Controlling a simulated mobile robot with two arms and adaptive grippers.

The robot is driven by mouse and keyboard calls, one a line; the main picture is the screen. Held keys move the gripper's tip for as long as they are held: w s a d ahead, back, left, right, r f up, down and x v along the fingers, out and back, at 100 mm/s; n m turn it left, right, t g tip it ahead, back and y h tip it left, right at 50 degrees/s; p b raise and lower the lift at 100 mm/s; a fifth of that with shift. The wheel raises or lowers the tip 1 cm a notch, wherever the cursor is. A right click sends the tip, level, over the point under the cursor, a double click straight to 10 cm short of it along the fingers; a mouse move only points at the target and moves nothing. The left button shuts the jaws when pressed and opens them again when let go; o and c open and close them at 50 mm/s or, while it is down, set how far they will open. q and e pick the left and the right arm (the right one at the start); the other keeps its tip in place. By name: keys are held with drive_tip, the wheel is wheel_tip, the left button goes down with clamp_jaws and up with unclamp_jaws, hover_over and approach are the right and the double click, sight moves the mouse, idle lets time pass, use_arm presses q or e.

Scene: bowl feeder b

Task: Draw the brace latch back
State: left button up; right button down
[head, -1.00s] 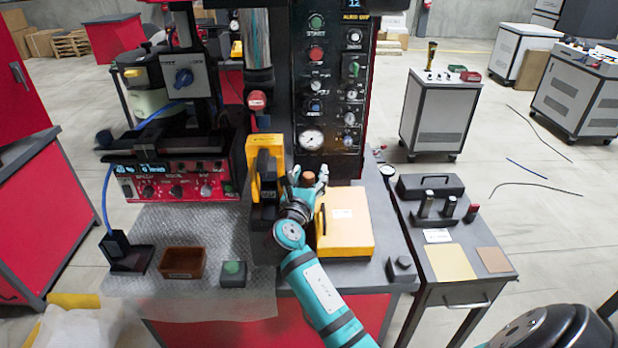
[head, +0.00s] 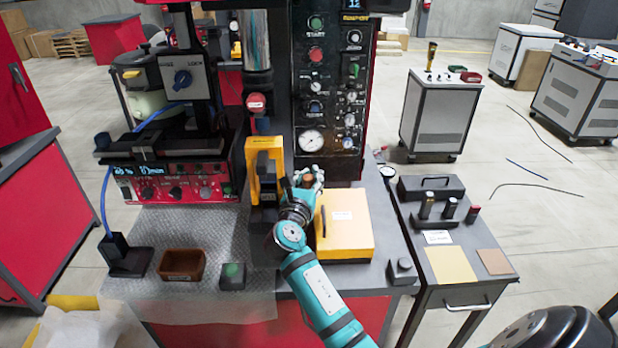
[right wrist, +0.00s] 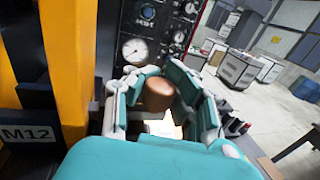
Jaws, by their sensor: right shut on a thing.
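A brown rounded knob (right wrist: 159,94), seemingly the brace latch's handle, sits between the fingers of my right gripper (right wrist: 163,100) in the right wrist view. The fingers are shut on it. In the head view the knob (head: 308,179) shows just above the gripper (head: 306,187). The gripper is right of a yellow upright frame (head: 278,150) with a black block (head: 266,180) in it. The rest of the latch is hidden behind the gripper and fingers. My left gripper is not in view.
A yellow box (head: 348,225) stands close to the right of my right gripper. A control panel with a gauge (head: 310,140) rises behind. A brown tray (head: 182,265) and a small block with a green top (head: 232,275) stand at the front left.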

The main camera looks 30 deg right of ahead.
drive_tip(key=shift+a+f, duration=0.15)
drive_tip(key=shift+f, duration=0.15)
drive_tip(key=shift+s+d+f+p, duration=0.2)
drive_tip(key=shift+s+d+p, duration=0.5)
drive_tip(key=shift+d+p, duration=0.4)
drive_tip(key=c, duration=1.7)
unclamp_jaws()
drive_tip(key=shift+a, duration=0.1)
drive_tip(key=o, duration=0.5)
drive_tip(key=shift+s+r, duration=0.3)
drive_tip(key=shift+c, duration=0.2)
drive_tip(key=shift+o, duration=1.1)
drive_tip(key=shift+s+r, duration=0.1)
drive_tip(key=shift+r, duration=0.05)
drive_tip(key=shift+w, duration=0.25)
